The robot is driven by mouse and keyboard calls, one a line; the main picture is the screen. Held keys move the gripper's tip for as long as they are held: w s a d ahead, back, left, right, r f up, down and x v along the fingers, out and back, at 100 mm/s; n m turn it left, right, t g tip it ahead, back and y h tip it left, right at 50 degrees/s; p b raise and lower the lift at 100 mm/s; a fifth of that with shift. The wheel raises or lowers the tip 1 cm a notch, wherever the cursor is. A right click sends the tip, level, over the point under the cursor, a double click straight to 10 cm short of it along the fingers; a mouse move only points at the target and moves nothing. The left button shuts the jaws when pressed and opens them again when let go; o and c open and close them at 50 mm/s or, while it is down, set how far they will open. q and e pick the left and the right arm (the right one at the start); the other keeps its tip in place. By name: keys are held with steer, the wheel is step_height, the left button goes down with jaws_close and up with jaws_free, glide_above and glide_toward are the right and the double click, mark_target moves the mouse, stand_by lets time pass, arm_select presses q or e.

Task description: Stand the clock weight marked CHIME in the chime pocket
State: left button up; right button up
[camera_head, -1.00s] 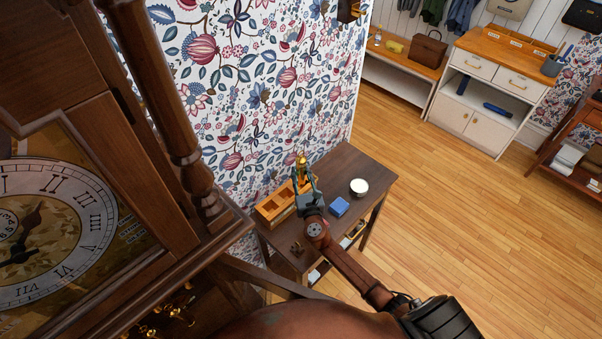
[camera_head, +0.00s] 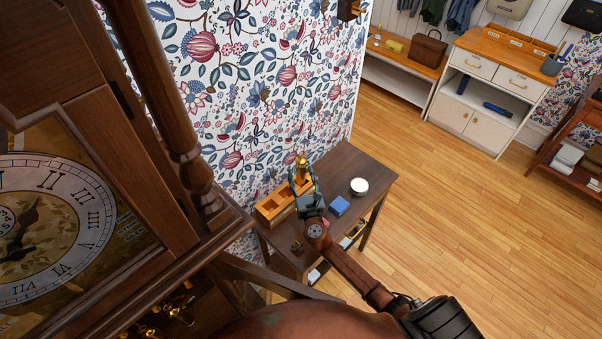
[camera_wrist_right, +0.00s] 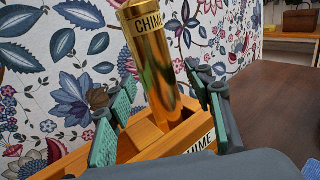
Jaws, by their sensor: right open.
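The brass clock weight (camera_head: 301,162) stands at the right end of the wooden rack (camera_head: 270,211). In the right wrist view the weight (camera_wrist_right: 154,62) reads CHIME, and its lower end is down inside a rack pocket. The pocket's front label (camera_wrist_right: 198,142) reads CHIME, partly covered by my gripper. The weight's foot is hidden. My right gripper (camera_head: 305,184) is open, with one green-padded finger on each side of the weight; gaps show between the pads and the brass. My left gripper is not in view.
The rack stands on a dark side table (camera_head: 345,163) against the flowered wall. The tall clock (camera_head: 60,225) fills the left. Open floor lies to the right.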

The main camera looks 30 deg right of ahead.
steer(key=v, duration=1.1)
steer(key=shift+s+r, duration=0.3)
